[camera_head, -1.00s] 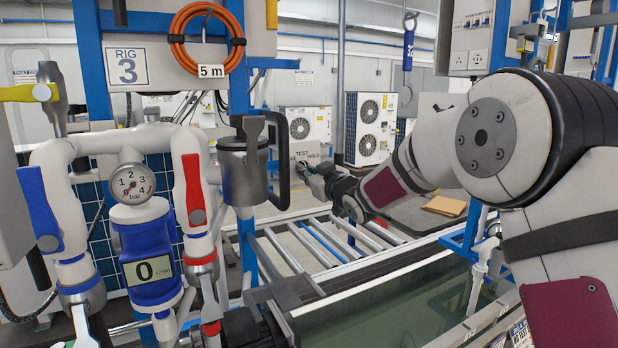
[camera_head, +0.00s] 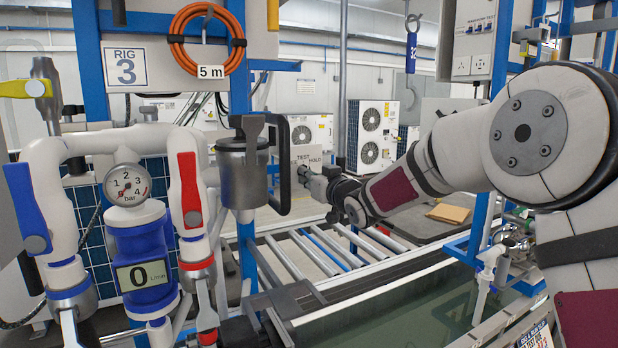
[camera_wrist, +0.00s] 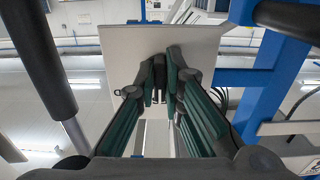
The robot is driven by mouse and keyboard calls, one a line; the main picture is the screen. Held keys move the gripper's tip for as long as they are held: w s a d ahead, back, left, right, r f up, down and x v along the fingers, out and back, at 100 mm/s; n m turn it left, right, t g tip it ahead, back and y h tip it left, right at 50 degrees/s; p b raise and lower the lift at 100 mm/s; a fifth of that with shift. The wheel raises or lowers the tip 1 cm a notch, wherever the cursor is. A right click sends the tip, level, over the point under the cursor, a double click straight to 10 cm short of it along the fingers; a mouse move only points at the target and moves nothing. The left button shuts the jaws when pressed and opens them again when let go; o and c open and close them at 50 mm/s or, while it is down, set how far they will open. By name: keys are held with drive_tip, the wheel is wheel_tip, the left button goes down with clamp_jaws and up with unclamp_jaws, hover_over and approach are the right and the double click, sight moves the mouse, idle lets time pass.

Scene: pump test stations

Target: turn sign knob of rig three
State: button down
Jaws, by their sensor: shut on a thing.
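The pale sign plate (camera_head: 302,157) with the words TEST and HOLD partly readable is past the steel jug on rig three, whose number plate (camera_head: 126,67) is at upper left. In the wrist view the plate (camera_wrist: 200,45) fills the upper middle and looks roughly square to the camera. My gripper (camera_head: 304,172) is at the face of the sign. In the wrist view my gripper (camera_wrist: 160,78) has its fingers drawn in around a small dark knob (camera_wrist: 158,72) at the plate's middle. The fingertips hide most of the knob, so its angle cannot be told.
A steel jug (camera_head: 242,172) with a black handle stands left of my gripper. A blue frame post (camera_wrist: 275,70) is right of the sign in the wrist view. A roller conveyor (camera_head: 325,250) and a water trough (camera_head: 390,305) lie below my arm.

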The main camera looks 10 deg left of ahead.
drive_tip(key=c, duration=1.7)
unclamp_jaws()
drive_tip(key=v, duration=1.2)
